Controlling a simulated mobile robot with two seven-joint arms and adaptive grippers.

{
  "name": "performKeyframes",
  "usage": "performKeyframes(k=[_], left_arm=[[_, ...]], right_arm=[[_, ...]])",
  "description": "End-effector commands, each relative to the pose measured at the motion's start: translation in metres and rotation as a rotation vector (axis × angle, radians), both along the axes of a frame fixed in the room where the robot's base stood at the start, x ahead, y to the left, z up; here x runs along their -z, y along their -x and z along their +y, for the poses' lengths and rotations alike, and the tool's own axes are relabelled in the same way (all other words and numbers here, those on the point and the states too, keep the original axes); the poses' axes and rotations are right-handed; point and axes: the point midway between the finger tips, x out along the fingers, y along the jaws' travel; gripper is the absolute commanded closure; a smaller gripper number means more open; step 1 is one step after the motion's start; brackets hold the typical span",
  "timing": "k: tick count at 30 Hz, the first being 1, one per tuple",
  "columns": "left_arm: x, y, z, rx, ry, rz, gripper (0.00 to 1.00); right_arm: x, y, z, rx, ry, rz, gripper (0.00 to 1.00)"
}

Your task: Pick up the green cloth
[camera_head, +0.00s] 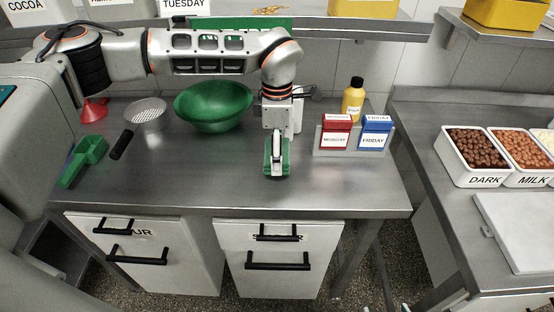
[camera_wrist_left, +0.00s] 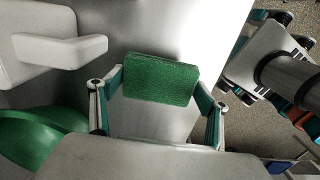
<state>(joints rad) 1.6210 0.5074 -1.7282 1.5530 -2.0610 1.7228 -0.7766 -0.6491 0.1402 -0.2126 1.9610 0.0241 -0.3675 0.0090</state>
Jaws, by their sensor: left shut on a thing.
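The green cloth (camera_wrist_left: 160,78) is a thick, rough-textured rectangular pad. In the wrist view it lies between the two fingers of my left gripper (camera_wrist_left: 158,108), which is shut on it. In the head view my left gripper (camera_head: 277,172) points down over the front middle of the steel table (camera_head: 330,188), with green showing around its fingertips. The gripper hides part of the cloth there. I cannot tell whether the cloth touches the tabletop. My right gripper is in neither view.
A green bowl (camera_head: 213,108) stands left of the gripper, with a strainer (camera_head: 148,114) and a green scoop (camera_head: 84,160) farther left. A holder with a red box (camera_head: 335,133) and a blue box (camera_head: 375,133) stands right, a yellow bottle (camera_head: 353,100) behind it. The front right tabletop is clear.

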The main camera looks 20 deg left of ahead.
Motion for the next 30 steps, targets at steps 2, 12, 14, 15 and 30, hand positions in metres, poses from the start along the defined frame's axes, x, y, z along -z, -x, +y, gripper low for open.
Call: performKeyframes(k=[2, 12, 14, 15, 30], left_arm=[[-0.023, -0.001, 0.0, 0.001, 0.001, -0.005, 0.49], [-0.114, -0.001, 0.0, 0.0, 0.0, -0.004, 0.49], [-0.125, -0.001, 0.0, 0.001, 0.0, -0.004, 0.49], [-0.132, 0.0, 0.0, 0.001, 0.0, -0.003, 0.49], [-0.127, 0.013, 0.023, 0.363, -0.02, -0.005, 0.49]], right_arm=[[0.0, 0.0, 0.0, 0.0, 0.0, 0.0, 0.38], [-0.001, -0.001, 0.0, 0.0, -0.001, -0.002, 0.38], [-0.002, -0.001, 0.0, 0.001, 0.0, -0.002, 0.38], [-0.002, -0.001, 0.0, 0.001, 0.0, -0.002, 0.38], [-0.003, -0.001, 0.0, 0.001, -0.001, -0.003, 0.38]])
